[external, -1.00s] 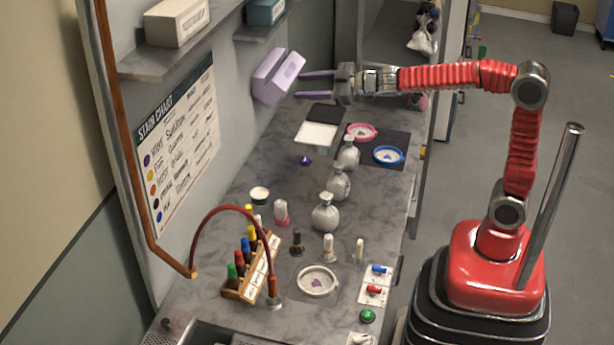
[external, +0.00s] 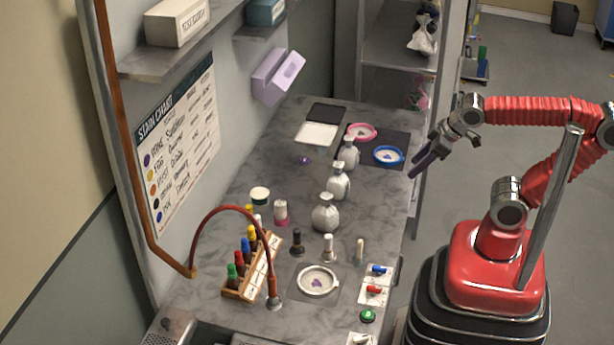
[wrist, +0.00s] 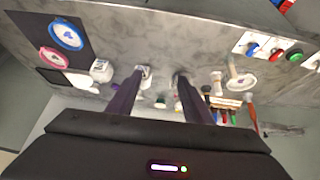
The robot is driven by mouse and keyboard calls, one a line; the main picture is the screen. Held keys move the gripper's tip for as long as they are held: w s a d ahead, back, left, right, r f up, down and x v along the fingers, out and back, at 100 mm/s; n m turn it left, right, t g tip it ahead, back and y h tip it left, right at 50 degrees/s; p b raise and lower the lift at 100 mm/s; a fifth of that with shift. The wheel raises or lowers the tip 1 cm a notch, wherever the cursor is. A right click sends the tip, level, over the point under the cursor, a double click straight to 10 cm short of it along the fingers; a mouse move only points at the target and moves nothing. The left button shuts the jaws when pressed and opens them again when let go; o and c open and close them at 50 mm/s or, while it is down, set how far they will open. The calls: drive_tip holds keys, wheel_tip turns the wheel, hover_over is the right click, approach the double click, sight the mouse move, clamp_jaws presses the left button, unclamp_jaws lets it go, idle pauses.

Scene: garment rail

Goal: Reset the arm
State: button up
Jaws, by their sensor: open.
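My gripper (external: 432,157) is at the right side of the bench in the external view, just past its right edge. Its fingers point down and to the left and hold nothing. In the wrist view the two dark fingers of my gripper (wrist: 157,82) are spread apart, with the bench beyond them. My red arm (external: 525,110) is bent back above its red base.
The grey bench (external: 235,215) carries several silver bottles, a blue ring (external: 388,155), a pink ring (external: 361,132), a rack of coloured bottles (external: 250,265) and a red hose (external: 215,212). A lilac box (external: 277,77) is on the wall. Open floor (external: 480,130) lies right of the bench.

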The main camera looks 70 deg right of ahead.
drive_tip(key=shift+s+a+f+g, duration=0.15)
drive_tip(key=shift+s+a+f, duration=0.2)
drive_tip(key=shift+s, duration=0.25)
drive_tip(key=shift+s+a+f+g, duration=0.2)
drive_tip(key=shift+s+f, duration=0.1)
drive_tip(key=shift+s, duration=0.25)
idle(0.4)
